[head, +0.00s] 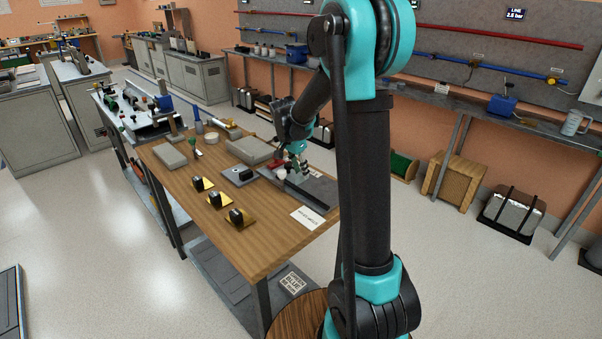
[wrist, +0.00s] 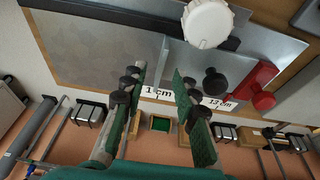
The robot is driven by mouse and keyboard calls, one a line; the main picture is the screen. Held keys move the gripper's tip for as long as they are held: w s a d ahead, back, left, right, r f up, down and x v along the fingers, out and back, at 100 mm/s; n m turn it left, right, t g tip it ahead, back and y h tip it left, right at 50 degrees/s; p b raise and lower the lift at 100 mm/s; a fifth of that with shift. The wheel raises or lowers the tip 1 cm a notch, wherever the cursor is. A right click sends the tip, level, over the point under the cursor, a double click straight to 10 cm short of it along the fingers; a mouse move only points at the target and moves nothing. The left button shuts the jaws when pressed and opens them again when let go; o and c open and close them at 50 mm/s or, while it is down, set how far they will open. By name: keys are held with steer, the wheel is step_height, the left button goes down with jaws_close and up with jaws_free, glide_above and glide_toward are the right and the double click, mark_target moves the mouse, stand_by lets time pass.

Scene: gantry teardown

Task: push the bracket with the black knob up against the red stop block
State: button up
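The red stop block (wrist: 256,84) lies at the right in the wrist view; it also shows as a small red shape below my wrist in the head view (head: 277,163). A black knob (wrist: 215,82) stands just left of it, by a light grey metal bracket (wrist: 188,66). Whether the bracket touches the block I cannot tell. A white round knob (wrist: 207,22) sits farther up the wrist view. My gripper (wrist: 159,75) is open, its green-padded fingers apart and nothing seen between them. The black knob is right of the right finger.
The wooden table (head: 255,235) carries several black-and-yellow pieces along its near side and a white card (head: 308,218). A grey plate (head: 233,177) and grey blocks lie left of my gripper. Labels reading 1 cm and 13 cm show near the fingers.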

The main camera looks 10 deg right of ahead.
steer(key=shift+x, duration=0.85)
jaws_close()
jaws_free()
